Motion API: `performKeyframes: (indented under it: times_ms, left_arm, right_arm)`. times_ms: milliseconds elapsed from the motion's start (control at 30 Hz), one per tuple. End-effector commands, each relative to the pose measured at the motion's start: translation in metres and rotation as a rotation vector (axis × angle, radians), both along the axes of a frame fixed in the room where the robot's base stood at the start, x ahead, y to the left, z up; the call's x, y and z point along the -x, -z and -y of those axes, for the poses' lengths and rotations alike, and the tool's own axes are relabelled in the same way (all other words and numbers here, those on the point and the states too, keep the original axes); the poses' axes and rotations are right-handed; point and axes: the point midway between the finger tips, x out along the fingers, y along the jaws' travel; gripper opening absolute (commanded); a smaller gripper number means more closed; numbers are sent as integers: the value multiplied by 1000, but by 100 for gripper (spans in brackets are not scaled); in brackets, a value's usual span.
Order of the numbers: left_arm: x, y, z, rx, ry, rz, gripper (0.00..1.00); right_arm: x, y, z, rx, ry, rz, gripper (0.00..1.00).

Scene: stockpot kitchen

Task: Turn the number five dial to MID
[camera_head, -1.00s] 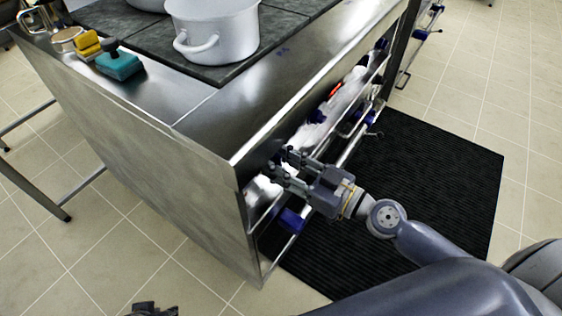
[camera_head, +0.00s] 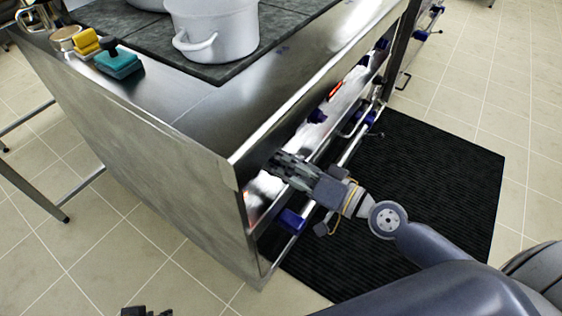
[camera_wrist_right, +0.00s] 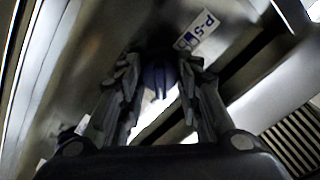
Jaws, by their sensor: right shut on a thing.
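The number five dial (camera_wrist_right: 158,78) is a dark blue knob on the steel front panel, just below a white label reading P-5 (camera_wrist_right: 208,22) in the right wrist view. My right gripper (camera_wrist_right: 160,85) is shut on the dial, with one finger on each side of it. In the head view the right gripper (camera_head: 276,163) reaches the front of the steel stove (camera_head: 232,128) near its close corner, and it hides the dial there. The dial's pointer and any MID mark cannot be made out. A small dark part of my left gripper (camera_head: 146,312) shows at the bottom edge.
Other blue knobs (camera_head: 317,116) line the stove front, with a rail (camera_head: 350,150) beside them. A large pot (camera_head: 218,32), a teal scrubber (camera_head: 119,63) and a yellow sponge (camera_head: 86,41) stand on top. A black mat (camera_head: 430,185) covers the floor in front.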

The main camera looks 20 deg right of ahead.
Motion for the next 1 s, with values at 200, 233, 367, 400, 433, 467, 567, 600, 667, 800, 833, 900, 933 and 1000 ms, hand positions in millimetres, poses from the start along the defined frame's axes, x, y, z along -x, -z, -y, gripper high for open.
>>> performKeyframes:
  times_ms: [200, 233, 367, 400, 433, 467, 567, 600, 667, 800, 833, 900, 933, 1000]
  left_arm:
    - [0, -1, -2, -5, 2, 1, 26]
    - [-1, 0, -2, -5, 3, 1, 26]
    - [-2, 1, -2, -6, 2, 1, 26]
    - [-2, 1, -2, -6, 2, 1, 26]
    - [-2, 2, -2, -6, 2, 0, 26]
    - [-2, 3, -2, -6, 2, -2, 26]
    - [-3, 8, -2, -8, 2, -9, 26]
    - [-3, 9, -2, -8, 2, -8, 26]
    - [-5, 11, -2, -8, 3, -5, 26]
    - [-8, 16, -1, -7, 2, -4, 26]
    - [-9, 17, -1, -6, 2, -3, 26]
    - [-11, 20, 0, -3, 2, -2, 26]
    - [-12, 21, 0, -2, 2, -2, 26]
    - [-13, 31, 3, 3, 1, -11, 26]
  right_arm:
    - [0, -1, 1, -162, 1, -124, 8]
    - [0, -1, 1, -185, 1, -142, 8]
    - [0, -1, 1, -281, 1, -217, 8]
    - [0, -1, 1, -311, 1, -241, 8]
    - [0, -1, 1, -334, 1, -259, 8]
    - [0, -1, 1, -356, 1, -276, 8]
    - [0, -1, 1, -432, 1, -337, 8]
    - [0, -1, 0, -462, 1, -359, 8]
    - [0, -1, 1, -507, 1, -394, 8]
    - [-1, -1, 1, -613, 2, -476, 8]
    - [-1, -1, 1, -636, 2, -494, 8]
    - [-1, -1, 1, -689, 2, -535, 8]
    - [-1, -1, 1, -710, 1, -553, 8]
    - [-1, -1, 1, -764, 2, -593, 8]
